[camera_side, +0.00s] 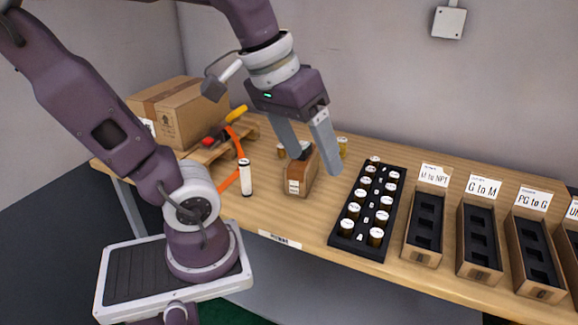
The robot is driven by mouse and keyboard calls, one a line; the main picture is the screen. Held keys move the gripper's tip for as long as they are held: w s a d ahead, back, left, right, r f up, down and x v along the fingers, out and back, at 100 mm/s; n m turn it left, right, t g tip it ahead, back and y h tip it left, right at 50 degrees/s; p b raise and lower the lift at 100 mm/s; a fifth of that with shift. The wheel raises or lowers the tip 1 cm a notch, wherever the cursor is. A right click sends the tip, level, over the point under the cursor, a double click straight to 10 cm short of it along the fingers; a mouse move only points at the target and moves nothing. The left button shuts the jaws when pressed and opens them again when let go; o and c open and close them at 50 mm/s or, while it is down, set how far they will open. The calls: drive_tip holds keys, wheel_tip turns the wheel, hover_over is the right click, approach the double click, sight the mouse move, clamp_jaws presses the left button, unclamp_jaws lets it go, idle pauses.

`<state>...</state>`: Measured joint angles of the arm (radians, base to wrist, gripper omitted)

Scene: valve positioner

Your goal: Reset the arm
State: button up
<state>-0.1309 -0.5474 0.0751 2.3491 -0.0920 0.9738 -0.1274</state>
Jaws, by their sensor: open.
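My gripper (311,160) hangs from my purple arm above the middle of the wooden table (285,218). Its two grey fingers point down and stand apart, and nothing shows between them. A small brown box (301,178) with a white label stands just below and behind the fingers. The fingers partly cover this box, and I cannot tell whether they touch it.
A black tray (385,172) of several capped bottles lies right of the gripper. Labelled bins (424,232) line the right. The table's front edge is mostly clear.

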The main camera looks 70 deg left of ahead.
drive_tip(key=s+m, duration=0.1)
drive_tip(key=s+d+f+m, duration=0.1)
drive_tip(key=s+d+f+m+t, duration=0.1)
drive_tip(key=s+m, duration=0.1)
